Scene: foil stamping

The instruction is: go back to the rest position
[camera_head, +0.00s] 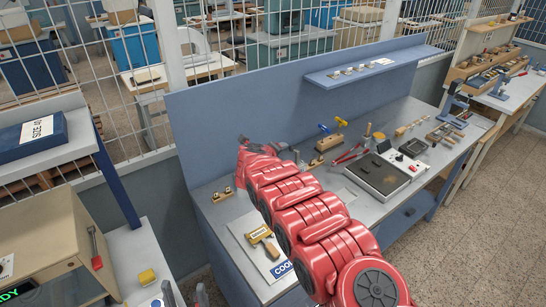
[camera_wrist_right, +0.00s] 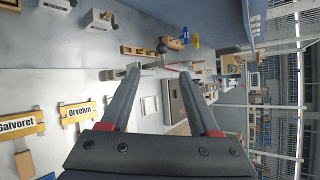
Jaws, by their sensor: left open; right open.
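My right arm (camera_head: 315,220), red and ribbed, reaches over the blue-grey workbench (camera_head: 215,213) in the head view and hides part of it. Its gripper cannot be made out clearly there. In the right wrist view my right gripper (camera_wrist_right: 162,70) is open with nothing between its fingers, above the bench surface. My left gripper (camera_head: 185,291) shows at the bottom edge of the head view, with two grey fingers apart and empty.
A dark-topped device (camera_head: 378,174) and red-handled tool (camera_head: 347,155) lie farther right. A raised shelf (camera_head: 365,70) backs the bench. Name plates Galvoret (camera_wrist_right: 20,124) and Orvelun (camera_wrist_right: 77,112) show in the wrist view.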

